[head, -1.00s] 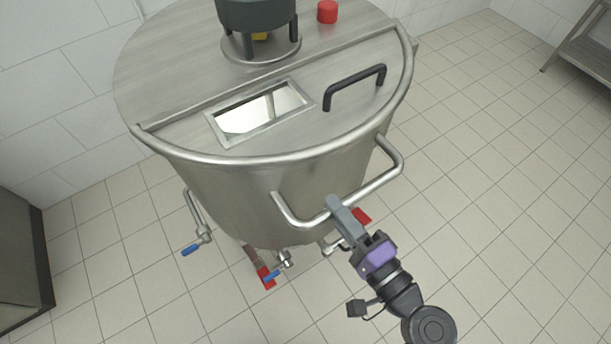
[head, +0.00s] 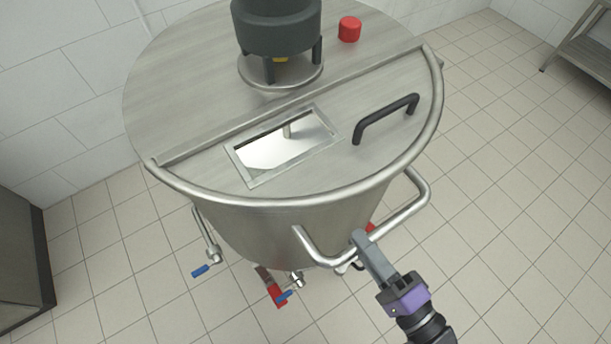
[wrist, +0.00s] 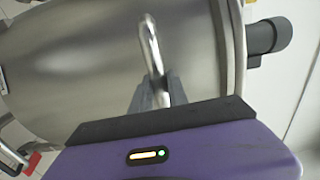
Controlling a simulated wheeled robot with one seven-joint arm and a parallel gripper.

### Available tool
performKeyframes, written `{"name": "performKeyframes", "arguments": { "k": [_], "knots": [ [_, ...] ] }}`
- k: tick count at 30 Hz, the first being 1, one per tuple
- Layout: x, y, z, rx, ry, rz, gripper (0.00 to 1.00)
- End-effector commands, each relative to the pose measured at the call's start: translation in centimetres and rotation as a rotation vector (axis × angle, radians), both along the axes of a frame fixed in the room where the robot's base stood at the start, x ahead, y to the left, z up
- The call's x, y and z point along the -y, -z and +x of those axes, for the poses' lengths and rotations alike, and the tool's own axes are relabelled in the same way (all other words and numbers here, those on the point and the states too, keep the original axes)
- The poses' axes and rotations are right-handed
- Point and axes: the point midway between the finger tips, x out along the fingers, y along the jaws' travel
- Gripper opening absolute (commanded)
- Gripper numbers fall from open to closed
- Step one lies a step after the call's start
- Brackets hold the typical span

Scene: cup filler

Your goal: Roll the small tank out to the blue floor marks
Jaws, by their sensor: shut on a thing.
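The small steel tank (head: 190,105) stands in the middle of the head view, with a half-open-looking window hatch (head: 285,145) and a black lid handle (head: 386,118) on top. A bent steel push handle (head: 412,212) sticks out from its front side. My gripper (head: 362,242) is shut on the push handle's lower bar. In the wrist view the grey fingers (wrist: 160,92) clasp the bar (wrist: 151,48) close to the tank wall (wrist: 85,60). No blue floor marks show in either view.
Blue-levered valves (head: 207,262) and red parts (head: 276,293) hang below the tank. A dark cabinet (head: 22,240) stands at left and a metal rack (head: 585,50) at upper right. The tiled floor (head: 520,210) on the right is clear.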

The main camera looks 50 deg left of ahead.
Motion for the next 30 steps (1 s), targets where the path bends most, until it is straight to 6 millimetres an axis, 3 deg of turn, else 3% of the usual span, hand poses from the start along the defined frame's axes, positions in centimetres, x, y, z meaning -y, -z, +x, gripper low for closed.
{"name": "performKeyframes", "arguments": {
  "k": [30],
  "knots": [
    [8.6,0.1,-0.1,0.0,0.021,-0.003,0.0]
  ]
}}
